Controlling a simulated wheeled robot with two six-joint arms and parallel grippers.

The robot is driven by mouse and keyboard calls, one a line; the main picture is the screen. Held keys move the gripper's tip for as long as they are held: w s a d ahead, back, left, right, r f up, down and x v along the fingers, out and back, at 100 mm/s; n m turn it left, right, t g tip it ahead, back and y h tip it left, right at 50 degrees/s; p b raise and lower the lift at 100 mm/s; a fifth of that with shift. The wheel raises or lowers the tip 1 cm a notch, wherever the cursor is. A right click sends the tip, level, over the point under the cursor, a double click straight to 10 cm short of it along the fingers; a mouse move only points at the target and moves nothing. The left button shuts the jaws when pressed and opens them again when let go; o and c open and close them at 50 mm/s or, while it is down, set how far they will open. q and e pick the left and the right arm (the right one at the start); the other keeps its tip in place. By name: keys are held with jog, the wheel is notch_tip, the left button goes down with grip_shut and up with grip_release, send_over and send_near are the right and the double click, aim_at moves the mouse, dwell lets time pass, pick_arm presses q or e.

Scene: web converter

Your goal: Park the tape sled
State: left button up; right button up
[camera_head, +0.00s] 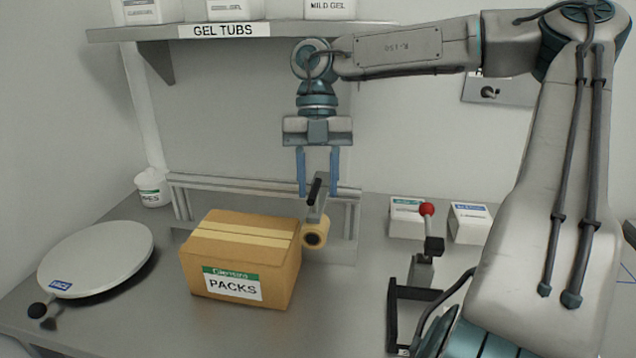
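The tape sled (318,203) has a dark handle on a grey metal arm, with a tan tape roll (314,235) below it. It sits at the right part of a metal rail frame (240,184) behind the carton. My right gripper (318,190) points down from above, its two blue fingers apart. The fingertips show on either side of the sled's handle, with gaps to both; I cannot tell whether they are level with it in depth. The carton (235,262), taped shut and labelled PACKS, stands left of the tape roll. My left gripper is not in view.
A round grey turntable (95,258) with a black knob lies at left. A red-knobbed lever (427,210) on a black bracket stands at right, near two white boxes (408,217). A shelf (240,32) with gel tubs hangs above; a small white tub (152,187) stands behind.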

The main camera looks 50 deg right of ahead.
jog(key=v, duration=0.8)
jog(key=shift+r, duration=0.25)
jog(key=shift+s+d, duration=0.1)
